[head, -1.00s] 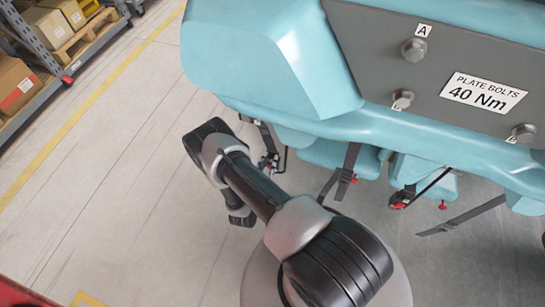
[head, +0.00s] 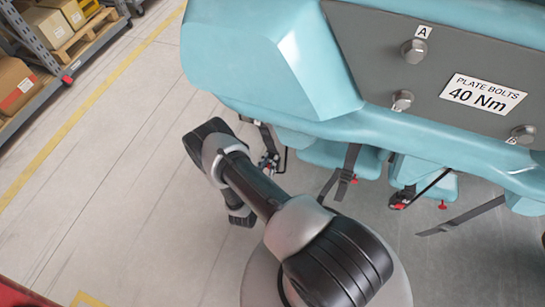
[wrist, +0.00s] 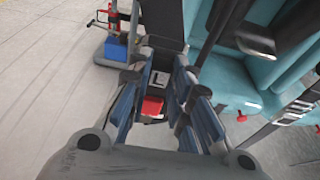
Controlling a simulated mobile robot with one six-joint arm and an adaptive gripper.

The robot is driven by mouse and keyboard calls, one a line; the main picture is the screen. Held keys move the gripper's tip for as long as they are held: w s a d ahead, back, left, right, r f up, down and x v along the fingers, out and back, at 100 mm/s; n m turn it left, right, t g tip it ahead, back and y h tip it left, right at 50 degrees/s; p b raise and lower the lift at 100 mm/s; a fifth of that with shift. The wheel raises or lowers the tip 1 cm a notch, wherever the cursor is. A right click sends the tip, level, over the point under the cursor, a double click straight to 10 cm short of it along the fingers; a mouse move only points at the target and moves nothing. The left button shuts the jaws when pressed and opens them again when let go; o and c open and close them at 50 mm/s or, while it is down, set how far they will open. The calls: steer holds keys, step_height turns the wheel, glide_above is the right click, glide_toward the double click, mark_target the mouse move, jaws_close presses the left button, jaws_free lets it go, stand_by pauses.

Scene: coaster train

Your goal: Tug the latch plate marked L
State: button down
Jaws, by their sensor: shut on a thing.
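My gripper (wrist: 160,82) shows in the wrist view with its blue-padded fingers closed on a small grey and white plate (wrist: 158,80), which looks like the latch plate. No L mark can be read on it. A red buckle part (wrist: 152,106) shows between the fingers, close to the plate; I cannot tell whether the two are joined. In the head view my gripper (head: 268,160) is small, beside the left edge of the teal coaster car, partly behind my arm. The plate cannot be made out there.
The teal car body (head: 270,60) with its grey bolt panel fills the upper right. Straps (head: 345,172) and red buckles (head: 398,204) hang below it. A shelf with boxes (head: 15,85) stands at far left. Open floor (head: 110,150) lies between. A trolley with a blue box (wrist: 116,48) shows in the wrist view.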

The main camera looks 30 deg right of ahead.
steer(key=shift+r, duration=0.1)
steer(key=c, duration=1.4)
jaws_free()
steer(key=shift+o, duration=0.2)
steer(key=v, duration=1.2)
steer(key=shift+s+a, duration=0.1)
